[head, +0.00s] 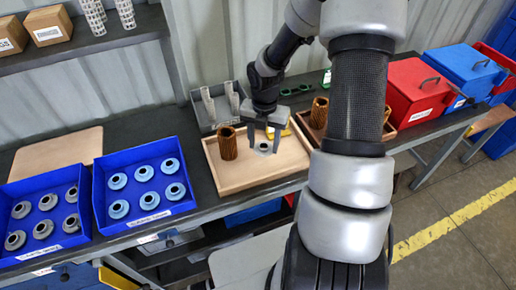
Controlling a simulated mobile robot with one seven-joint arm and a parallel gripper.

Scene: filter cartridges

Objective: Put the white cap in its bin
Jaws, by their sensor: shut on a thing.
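The white cap (263,149), a pale grey-white ring-shaped piece, is between the fingertips of my gripper (264,146), over the light wooden tray (232,184). My gripper points down and is shut on the cap. I cannot tell whether the cap still touches the tray. At the far left, a blue bin (42,249) holds several pale grey caps. Beside it, another blue bin (148,228) holds several light blue caps. Both bins have front labels too small to read.
A brown pleated cartridge (228,143) stands in the tray, left of my gripper. A grey rack (216,121) with white tubes is behind. A second tray with brown cartridges (320,112) stands right. A wooden board (58,152) lies behind the bins. Red (416,92) and blue (462,70) boxes stand far right.

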